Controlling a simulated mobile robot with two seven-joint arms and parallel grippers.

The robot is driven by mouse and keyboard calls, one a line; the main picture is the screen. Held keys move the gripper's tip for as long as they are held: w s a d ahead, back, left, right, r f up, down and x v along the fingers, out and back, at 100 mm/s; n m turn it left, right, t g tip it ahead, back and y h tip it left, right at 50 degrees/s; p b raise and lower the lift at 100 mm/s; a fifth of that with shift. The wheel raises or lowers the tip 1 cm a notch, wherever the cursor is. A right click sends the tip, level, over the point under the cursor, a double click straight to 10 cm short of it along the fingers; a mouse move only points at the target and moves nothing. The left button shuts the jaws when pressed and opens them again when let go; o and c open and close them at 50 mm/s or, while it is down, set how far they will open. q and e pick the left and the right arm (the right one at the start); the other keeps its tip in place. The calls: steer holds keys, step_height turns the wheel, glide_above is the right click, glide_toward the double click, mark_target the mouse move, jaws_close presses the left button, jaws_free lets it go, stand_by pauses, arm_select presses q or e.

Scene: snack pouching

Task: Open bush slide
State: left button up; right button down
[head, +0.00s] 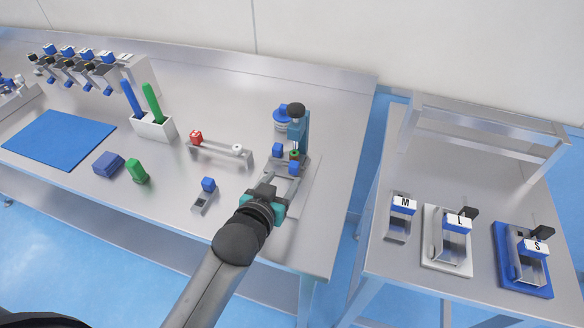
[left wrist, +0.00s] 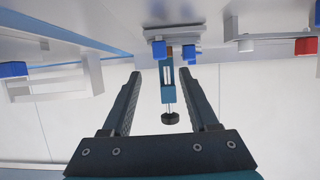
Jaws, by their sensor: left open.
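A teal press (head: 299,128) with a black knob (head: 296,107) stands upright near the right end of the long table. Two blue blocks sit at its foot, one on the left (head: 278,150) and one on the right (head: 294,168). Which part is the bush slide, and whether it is open, I cannot tell. My left gripper (head: 268,186) is open and empty, just in front of the press foot. In the upside-down left wrist view the press (left wrist: 168,92) shows between the fingers of my gripper (left wrist: 160,76), beyond them with no contact visible. My right gripper is not in view.
A low rail stand (head: 220,152) with a red block and a small holder with a blue block (head: 208,184) are left of my arm. Farther left are a white bin (head: 153,127) and a blue mat (head: 60,138). A side table (head: 400,263) holds fixtures marked M, L and S.

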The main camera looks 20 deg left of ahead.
mark_target(293, 167)
arm_select(q)
steer(key=b+x, duration=0.1)
steer(key=x, duration=0.6)
steer(key=shift+w+f, duration=0.2)
steer(key=shift+w, duration=0.15)
jaws_close()
stand_by(1.1)
